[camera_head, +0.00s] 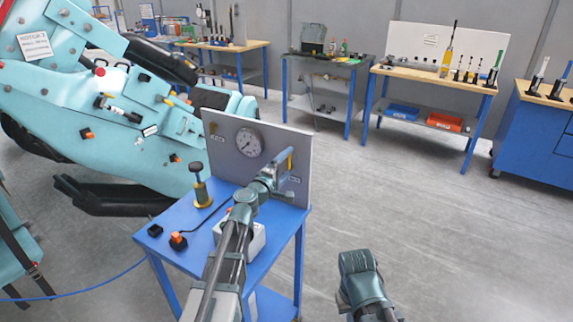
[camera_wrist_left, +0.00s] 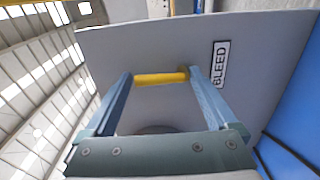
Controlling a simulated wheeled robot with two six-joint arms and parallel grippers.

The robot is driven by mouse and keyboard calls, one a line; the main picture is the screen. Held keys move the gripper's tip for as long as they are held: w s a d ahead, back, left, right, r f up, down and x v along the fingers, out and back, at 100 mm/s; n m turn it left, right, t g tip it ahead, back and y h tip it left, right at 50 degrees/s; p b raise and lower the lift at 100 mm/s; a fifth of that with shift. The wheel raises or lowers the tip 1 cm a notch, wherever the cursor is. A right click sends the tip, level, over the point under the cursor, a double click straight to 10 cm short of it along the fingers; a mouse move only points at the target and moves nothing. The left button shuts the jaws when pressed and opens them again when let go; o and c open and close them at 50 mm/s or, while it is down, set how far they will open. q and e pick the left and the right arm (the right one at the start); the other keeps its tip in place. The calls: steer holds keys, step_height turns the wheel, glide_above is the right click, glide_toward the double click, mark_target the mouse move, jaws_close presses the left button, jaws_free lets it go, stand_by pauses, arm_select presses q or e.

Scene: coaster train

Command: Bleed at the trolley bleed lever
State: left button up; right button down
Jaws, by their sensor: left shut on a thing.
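The trolley's grey upright panel (camera_head: 225,150) carries a round gauge (camera_head: 249,142) and, to its right, a yellow bleed lever (camera_head: 290,160). A BLEED label (camera_wrist_left: 221,64) is beside the lever in the left wrist view. My left gripper (camera_head: 284,168) reaches to the panel and is shut on the lever. In the left wrist view the yellow lever (camera_wrist_left: 161,78) spans between the two fingertips, close to the panel face. My right gripper (camera_head: 360,276) is low at the front, apart from the trolley; its fingers cannot be made out.
The blue trolley top (camera_head: 172,217) holds a brass-coloured fitting with a dark knob (camera_head: 201,188), an orange-topped item (camera_head: 178,240) and a white box partly behind my left arm. A teal coaster car (camera_head: 120,125) stands at left. Workbenches (camera_head: 430,80) line the back; the floor at right is clear.

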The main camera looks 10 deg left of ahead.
stand_by(0.3)
arm_select(q)
steer(key=o, duration=1)
steer(key=shift+s, duration=0.15)
